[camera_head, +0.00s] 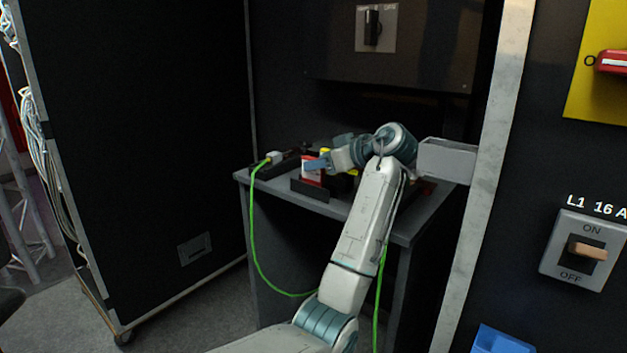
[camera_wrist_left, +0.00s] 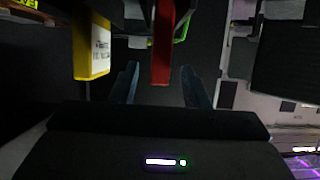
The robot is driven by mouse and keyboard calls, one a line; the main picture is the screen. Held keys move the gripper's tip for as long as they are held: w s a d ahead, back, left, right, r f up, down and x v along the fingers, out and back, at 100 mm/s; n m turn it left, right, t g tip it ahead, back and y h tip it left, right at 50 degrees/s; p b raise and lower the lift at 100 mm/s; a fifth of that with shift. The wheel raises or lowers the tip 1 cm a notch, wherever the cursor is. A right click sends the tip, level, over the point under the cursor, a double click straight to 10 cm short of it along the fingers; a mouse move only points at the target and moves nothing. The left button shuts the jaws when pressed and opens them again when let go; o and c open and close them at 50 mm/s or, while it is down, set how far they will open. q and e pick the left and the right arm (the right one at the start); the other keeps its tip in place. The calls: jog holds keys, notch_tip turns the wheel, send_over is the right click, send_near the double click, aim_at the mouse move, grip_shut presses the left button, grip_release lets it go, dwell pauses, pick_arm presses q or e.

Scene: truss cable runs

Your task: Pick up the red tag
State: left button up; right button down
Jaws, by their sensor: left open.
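The red tag (camera_head: 312,176) stands in a dark holder on the small grey table, partly covered by my left gripper (camera_head: 318,164). In the left wrist view the red tag (camera_wrist_left: 163,40) shows nearly edge-on as a narrow red strip. Its lower end sits between the two blue fingers of my left gripper (camera_wrist_left: 159,74), with a dark gap on each side. The left gripper is open and holds nothing. Whether a finger touches the tag is not clear. My right gripper is in neither view.
A yellow tag (camera_wrist_left: 92,45) with a white label stands left of the red one in the wrist view. The dark holder (camera_head: 310,190) is low on the table (camera_head: 262,185). A green cable (camera_head: 253,235) hangs off the table's left. A pale post (camera_head: 487,170) rises right.

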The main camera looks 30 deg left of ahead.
pick_arm(q)
jog(key=x, duration=0.3)
jog(key=shift+d, duration=0.1)
grip_shut()
jog(key=shift+r, duration=0.1)
